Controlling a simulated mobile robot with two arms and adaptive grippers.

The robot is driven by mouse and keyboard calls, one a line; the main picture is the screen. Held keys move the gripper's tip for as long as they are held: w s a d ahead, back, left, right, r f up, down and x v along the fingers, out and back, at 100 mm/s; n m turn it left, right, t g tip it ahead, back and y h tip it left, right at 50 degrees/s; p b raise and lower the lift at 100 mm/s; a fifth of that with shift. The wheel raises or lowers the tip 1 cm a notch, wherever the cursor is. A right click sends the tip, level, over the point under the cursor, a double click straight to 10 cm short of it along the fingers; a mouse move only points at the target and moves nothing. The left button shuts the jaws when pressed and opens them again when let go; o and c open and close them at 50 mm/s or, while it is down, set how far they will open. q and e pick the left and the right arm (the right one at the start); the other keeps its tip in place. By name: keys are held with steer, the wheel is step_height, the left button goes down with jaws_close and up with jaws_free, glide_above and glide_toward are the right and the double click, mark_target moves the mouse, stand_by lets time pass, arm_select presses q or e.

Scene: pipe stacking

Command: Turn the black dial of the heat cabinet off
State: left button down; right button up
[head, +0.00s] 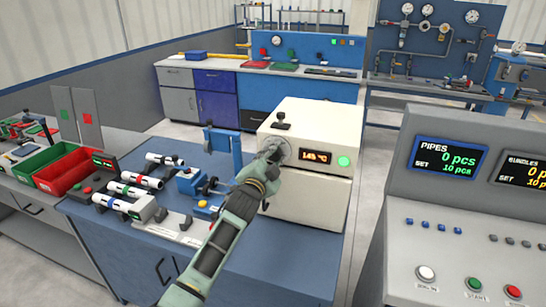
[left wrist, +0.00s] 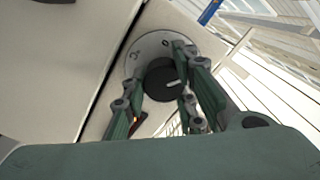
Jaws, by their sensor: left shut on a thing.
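The heat cabinet (head: 310,190) is a cream box on the blue bench. Its front has a display (head: 315,156) reading 145 °C and a lit green round light (head: 344,161). My left gripper (head: 274,155) is at the dial on the cabinet's upper left front and hides most of it in the head view. In the left wrist view the black dial (left wrist: 162,80) sits on a round grey plate (left wrist: 150,48), with a white pointer mark towards the right. The left gripper's fingers (left wrist: 160,88) are on both sides of the dial, shut on it. My right gripper is not in view.
A blue press-like stand (head: 222,150) and several pipes in holders (head: 135,190) stand left of the cabinet. Red and green bins (head: 65,170) are further left. A grey control console (head: 470,200) with screens and buttons stands at the right.

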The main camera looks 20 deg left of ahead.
arm_select(q)
steer(key=n, duration=0.6)
steer(key=shift+d+f+p, duration=0.3)
steer(key=shift+f+p, duration=0.1)
steer(key=n, duration=0.3)
steer(key=n+p, duration=0.1)
steer(key=n, duration=0.2)
steer(key=shift+d+r+n, duration=0.1)
steer(key=shift+r+n, duration=0.1)
steer(key=shift+n, duration=0.2)
steer(key=c, duration=1.9)
jaws_free()
steer(key=o, duration=0.4)
steer(key=shift+s+d+r, duration=0.1)
steer(key=shift+d, duration=0.05)
steer(key=shift+c, duration=0.2)
steer(key=shift+a+r, duration=0.1)
steer(key=shift+a, duration=0.15)
